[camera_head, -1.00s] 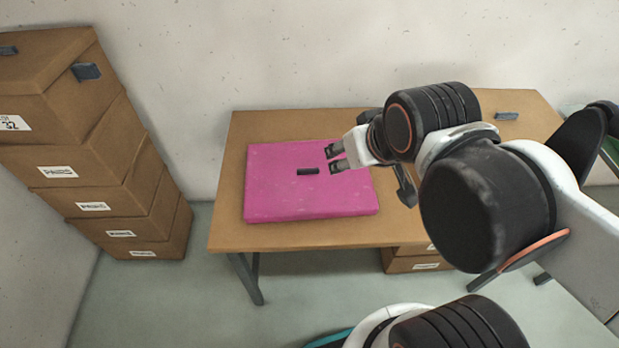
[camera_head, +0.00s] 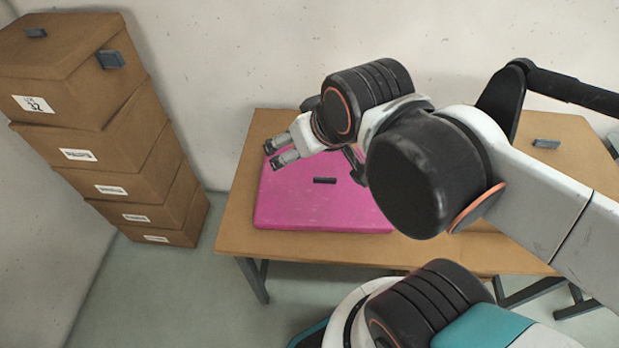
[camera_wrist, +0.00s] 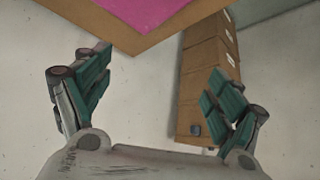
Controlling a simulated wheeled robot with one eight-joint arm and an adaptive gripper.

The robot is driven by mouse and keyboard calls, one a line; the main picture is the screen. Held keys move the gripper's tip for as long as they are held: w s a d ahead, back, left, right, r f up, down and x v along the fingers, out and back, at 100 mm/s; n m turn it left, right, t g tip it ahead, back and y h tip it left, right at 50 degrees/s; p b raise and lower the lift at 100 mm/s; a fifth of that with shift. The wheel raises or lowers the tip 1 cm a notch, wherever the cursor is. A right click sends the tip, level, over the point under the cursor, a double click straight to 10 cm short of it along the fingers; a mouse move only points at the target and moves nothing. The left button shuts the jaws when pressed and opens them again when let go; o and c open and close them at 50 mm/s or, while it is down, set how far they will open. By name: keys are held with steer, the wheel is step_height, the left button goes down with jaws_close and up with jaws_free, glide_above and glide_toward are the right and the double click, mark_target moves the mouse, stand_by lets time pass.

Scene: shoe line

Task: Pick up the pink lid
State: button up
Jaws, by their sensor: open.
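The pink lid (camera_head: 320,212) lies flat on the wooden table in the head view, with a small dark handle (camera_head: 325,180) on its top. A strip of the pink lid (camera_wrist: 140,8) also shows at the top edge of the wrist view. My gripper (camera_head: 275,153) is open and empty, over the far left corner of the lid in the head view. In the wrist view my gripper (camera_wrist: 150,85) has its fingers spread wide with nothing between them. My arm hides the right part of the lid.
The wooden table (camera_head: 235,220) has a bare strip left of the lid. A small grey block (camera_head: 546,144) lies at its right rear. A stack of brown boxes (camera_head: 95,150) stands on the floor at the left, with dark handles on the top box. A wall is behind.

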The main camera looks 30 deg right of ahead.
steer(key=shift+w+f, duration=0.1)
steer(key=shift+w, duration=0.4)
steer(key=m+g+b, duration=0.3)
steer(key=m+g, duration=0.3)
steer(key=g, duration=0.1)
glide_above(325, 178)
step_height(325, 178, down, 21)
steer(key=f+b, duration=0.1)
steer(key=f, duration=0.1)
steer(key=f+b, duration=0.1)
steer(key=f, duration=0.2)
steer(key=f+b, duration=0.1)
steer(key=f, duration=0.2)
steer(key=shift+w+f, duration=0.2)
steer(key=shift+w, duration=0.15)
steer(key=shift+s+f+b, duration=0.15)
steer(key=shift+f+b, duration=0.6)
steer(key=shift+f, duration=0.6)
steer(key=shift+s+f+b, duration=0.15)
steer(key=shift+f+b, duration=0.6)
steer(key=shift+f, duration=0.55)
steer(key=shift+r, duration=0.1)
